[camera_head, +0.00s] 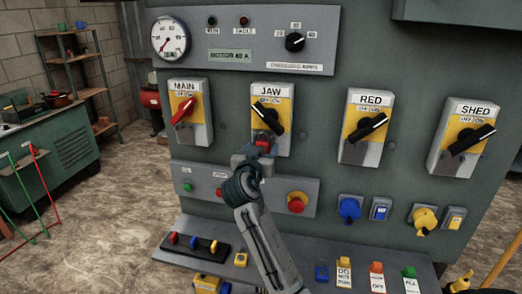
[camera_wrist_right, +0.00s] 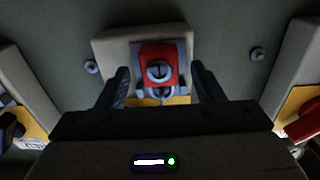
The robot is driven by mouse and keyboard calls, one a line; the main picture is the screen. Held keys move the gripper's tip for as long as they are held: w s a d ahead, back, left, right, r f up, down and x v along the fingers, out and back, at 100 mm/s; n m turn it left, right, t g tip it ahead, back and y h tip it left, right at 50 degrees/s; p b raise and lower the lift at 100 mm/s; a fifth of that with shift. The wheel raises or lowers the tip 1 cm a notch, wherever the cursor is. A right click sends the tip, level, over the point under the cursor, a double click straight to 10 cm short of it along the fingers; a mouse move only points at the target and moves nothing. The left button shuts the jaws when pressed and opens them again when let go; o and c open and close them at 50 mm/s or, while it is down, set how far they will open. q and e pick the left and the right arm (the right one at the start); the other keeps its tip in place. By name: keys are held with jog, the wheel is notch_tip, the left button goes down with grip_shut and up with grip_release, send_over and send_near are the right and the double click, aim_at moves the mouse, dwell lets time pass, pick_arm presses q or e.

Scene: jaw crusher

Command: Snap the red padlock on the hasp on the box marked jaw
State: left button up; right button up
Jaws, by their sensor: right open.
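The box marked JAW (camera_head: 271,95) is on the grey panel, its black handle turned diagonally across the yellow plate. The red padlock (camera_head: 263,143) is at the lower part of this box, just below the handle. In the right wrist view the padlock (camera_wrist_right: 158,58) shows its face, with a grey loop beside the yellow plate. Whether the shackle is closed through the hasp cannot be told. My right gripper (camera_head: 258,152) is open, with its fingers (camera_wrist_right: 160,84) on both sides of the padlock, apparently clear of it. My left gripper is not in view.
Boxes marked MAIN (camera_head: 190,112), RED (camera_head: 367,127) and SHED (camera_head: 464,138) flank it. Below are a button strip (camera_head: 240,190) with a red knob (camera_head: 297,202), and a shelf (camera_head: 300,250) holding a black tray (camera_head: 196,246), tags and small locks.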

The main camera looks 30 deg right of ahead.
jog(key=v, duration=0.9)
jog(key=shift+b, duration=0.3)
dwell(0.5)
dwell(0.4)
